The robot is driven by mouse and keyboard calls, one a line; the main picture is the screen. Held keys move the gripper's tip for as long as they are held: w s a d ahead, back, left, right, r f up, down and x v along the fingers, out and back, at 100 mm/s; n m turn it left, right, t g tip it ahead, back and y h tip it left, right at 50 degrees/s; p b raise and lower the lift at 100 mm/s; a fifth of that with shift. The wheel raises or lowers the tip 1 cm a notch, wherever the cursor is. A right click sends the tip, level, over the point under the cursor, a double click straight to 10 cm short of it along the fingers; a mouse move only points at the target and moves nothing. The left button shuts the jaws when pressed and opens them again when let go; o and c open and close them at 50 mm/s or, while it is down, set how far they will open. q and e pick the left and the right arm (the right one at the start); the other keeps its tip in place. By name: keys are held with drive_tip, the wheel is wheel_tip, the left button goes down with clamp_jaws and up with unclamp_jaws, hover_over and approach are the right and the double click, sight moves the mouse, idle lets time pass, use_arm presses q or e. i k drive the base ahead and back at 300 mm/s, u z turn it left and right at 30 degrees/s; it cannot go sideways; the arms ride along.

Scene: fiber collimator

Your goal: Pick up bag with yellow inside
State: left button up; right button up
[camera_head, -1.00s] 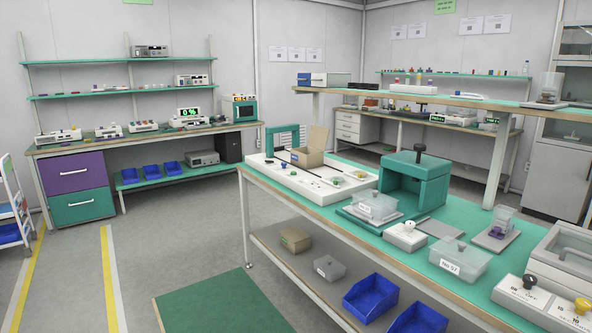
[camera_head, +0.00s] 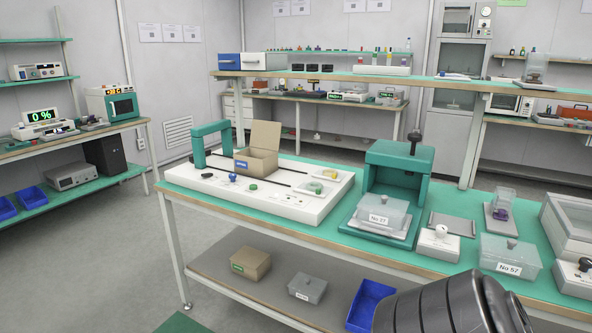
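No thing shows that is clearly a bag with yellow inside. A small piece with yellow on it (camera_head: 330,174) sits at the right end of the white platform on the green-topped bench; it is too small to tell what it is. A similar piece with green on it (camera_head: 316,187) sits just in front of it. A dark, ridged part of my own arm shows at the bottom right, with no fingers visible. Neither of my grippers is in view.
The white platform (camera_head: 200,182) holds an open cardboard box (camera_head: 257,163). A green press-like frame (camera_head: 398,168) stands over a lidded clear box, No 37 (camera_head: 383,212). Box No 57 (camera_head: 508,256) lies farther right. A blue bin (camera_head: 368,303) is below. Grey floor is free at left.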

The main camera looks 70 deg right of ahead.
sight(326, 174)
drive_tip(key=z, duration=0.75)
drive_tip(key=i, duration=1.1)
drive_tip(key=z, duration=1.25)
